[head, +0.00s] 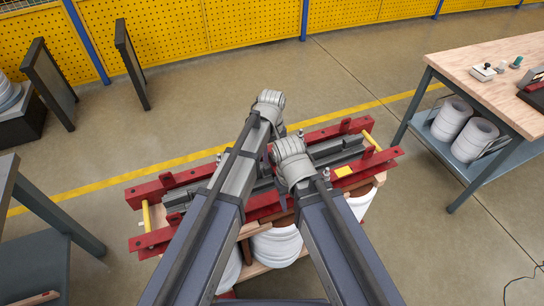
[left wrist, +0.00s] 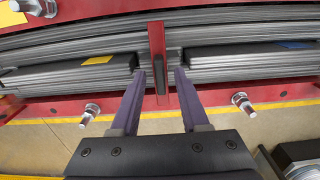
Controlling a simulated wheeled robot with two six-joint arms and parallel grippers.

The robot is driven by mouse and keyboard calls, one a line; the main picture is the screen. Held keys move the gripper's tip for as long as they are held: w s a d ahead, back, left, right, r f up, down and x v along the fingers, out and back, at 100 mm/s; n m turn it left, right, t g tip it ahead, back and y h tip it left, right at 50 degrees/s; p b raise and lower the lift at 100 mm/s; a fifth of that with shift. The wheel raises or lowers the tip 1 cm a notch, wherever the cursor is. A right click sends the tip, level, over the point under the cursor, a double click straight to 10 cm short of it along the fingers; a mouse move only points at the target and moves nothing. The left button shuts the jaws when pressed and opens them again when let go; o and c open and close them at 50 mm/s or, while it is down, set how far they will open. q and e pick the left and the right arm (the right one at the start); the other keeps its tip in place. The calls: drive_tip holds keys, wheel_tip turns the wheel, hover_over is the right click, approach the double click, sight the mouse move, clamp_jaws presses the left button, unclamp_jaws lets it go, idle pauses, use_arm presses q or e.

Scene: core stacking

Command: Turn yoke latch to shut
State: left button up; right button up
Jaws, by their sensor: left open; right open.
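The red yoke frame (head: 150,188) clamps a long stack of grey core sheets (left wrist: 95,75), with a yellow handle at each end. In the left wrist view, a short red bar with a dark inset (left wrist: 158,60) crosses the stack and looks like the yoke latch. My left gripper (left wrist: 160,76) is open, its purple fingers on either side of this bar; contact is unclear. In the head view, my left wrist (head: 268,102) is over the far side of the yoke.
Dark panels (head: 130,62) stand at back left, before a yellow perforated fence (head: 240,25). Bolts (left wrist: 243,104) stick out along the red frame.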

use_arm(q)
drive_tip(key=shift+c, duration=0.2)
clamp_jaws()
drive_tip(key=shift+m, duration=0.3)
drive_tip(key=m, duration=0.8)
drive_tip(key=shift+m, duration=0.3)
drive_tip(key=m, duration=0.8)
drive_tip(key=shift+m, duration=0.5)
